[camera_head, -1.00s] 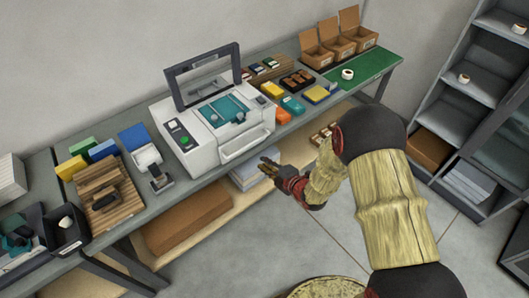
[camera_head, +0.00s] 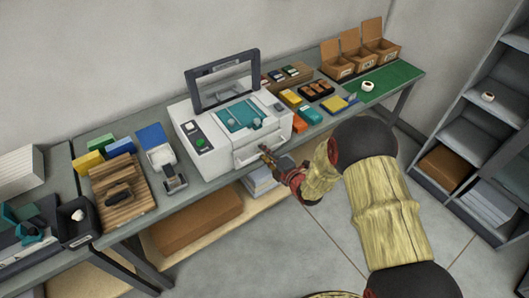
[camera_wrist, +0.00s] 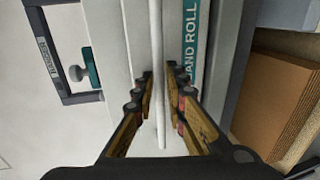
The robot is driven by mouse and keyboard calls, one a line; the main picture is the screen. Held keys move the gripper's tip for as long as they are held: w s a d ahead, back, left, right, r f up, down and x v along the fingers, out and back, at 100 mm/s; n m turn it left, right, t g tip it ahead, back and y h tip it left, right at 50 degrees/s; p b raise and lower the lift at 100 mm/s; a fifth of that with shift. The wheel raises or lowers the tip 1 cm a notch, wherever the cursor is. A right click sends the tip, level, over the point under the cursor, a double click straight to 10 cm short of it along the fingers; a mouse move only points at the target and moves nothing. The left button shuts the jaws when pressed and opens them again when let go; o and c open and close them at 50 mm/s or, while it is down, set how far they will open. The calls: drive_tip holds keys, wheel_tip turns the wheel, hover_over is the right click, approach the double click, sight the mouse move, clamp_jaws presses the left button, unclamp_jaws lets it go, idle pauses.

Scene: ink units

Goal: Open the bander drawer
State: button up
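The bander (camera_head: 225,143) is a white machine on the bench with its dark-framed lid (camera_head: 222,80) raised and a teal plate on top. Its drawer handle (camera_head: 248,158) is a pale bar across the low front, and the drawer looks shut. My gripper (camera_head: 265,151) is at the right part of this handle. In the wrist view the handle (camera_wrist: 156,45) runs between the two fingers of my gripper (camera_wrist: 158,77), with small gaps on both sides. A teal strip reading "AND ROLL" (camera_wrist: 190,40) shows beside it. Finger contact is not visible.
A wooden board (camera_head: 135,200) and a small grey device (camera_head: 173,178) stand left of the bander. Colored boxes, a green mat (camera_head: 395,90) and cardboard boxes (camera_head: 383,47) are to its right. A brown box (camera_head: 198,220) sits on the shelf below. The floor in front is clear.

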clamp_jaws()
idle(0.8)
drive_tip(key=f+b+v, duration=0.2)
drive_tip(key=f+v, duration=0.1)
drive_tip(key=v, duration=1.3)
drive_tip(key=shift+s+d, duration=0.2)
drive_tip(key=shift+s, duration=0.05)
drive_tip(key=shift+f, duration=0.1)
unclamp_jaws()
drive_tip(key=v, duration=1.2)
